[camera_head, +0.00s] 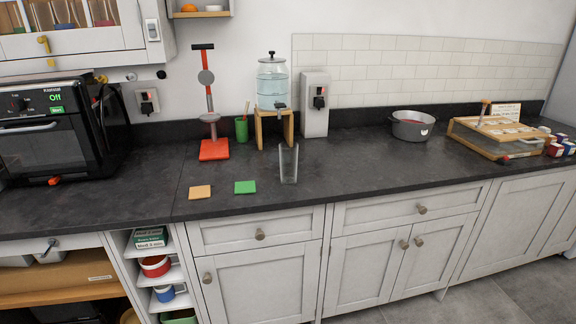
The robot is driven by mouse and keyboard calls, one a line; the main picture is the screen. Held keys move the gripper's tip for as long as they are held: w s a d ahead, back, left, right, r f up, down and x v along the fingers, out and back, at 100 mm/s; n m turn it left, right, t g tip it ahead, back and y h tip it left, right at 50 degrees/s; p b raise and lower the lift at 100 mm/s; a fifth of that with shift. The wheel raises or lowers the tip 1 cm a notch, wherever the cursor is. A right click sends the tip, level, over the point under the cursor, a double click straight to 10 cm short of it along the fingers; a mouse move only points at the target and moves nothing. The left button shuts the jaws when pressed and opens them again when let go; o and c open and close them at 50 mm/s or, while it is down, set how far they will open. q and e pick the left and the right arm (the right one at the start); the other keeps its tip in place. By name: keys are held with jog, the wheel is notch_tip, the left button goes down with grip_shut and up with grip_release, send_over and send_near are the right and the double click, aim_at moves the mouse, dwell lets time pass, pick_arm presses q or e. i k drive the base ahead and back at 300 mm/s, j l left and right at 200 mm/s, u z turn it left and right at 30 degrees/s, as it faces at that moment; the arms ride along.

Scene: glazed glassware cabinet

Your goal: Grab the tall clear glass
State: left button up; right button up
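A tall clear glass (288,164) stands upright on the dark countertop, in front of the water dispenser's wooden stand. It looks empty, and nothing is touching it. Neither my left nor my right gripper shows in the head view.
A glass water dispenser (272,84) on a wooden stand (260,128) is behind the glass. A red-based stand (214,150), green cup (241,130), orange coaster (200,192) and green coaster (245,187) are to its left.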

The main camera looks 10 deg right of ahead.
aim_at(289, 150)
jog(key=j+z, duration=0.1)
jog(key=z, duration=0.3)
jog(key=i+j+z, duration=0.1)
jog(key=z, duration=0.35)
jog(key=j+z, duration=0.15)
jog(key=z, duration=0.25)
jog(key=j+z, duration=0.15)
jog(key=z, duration=0.25)
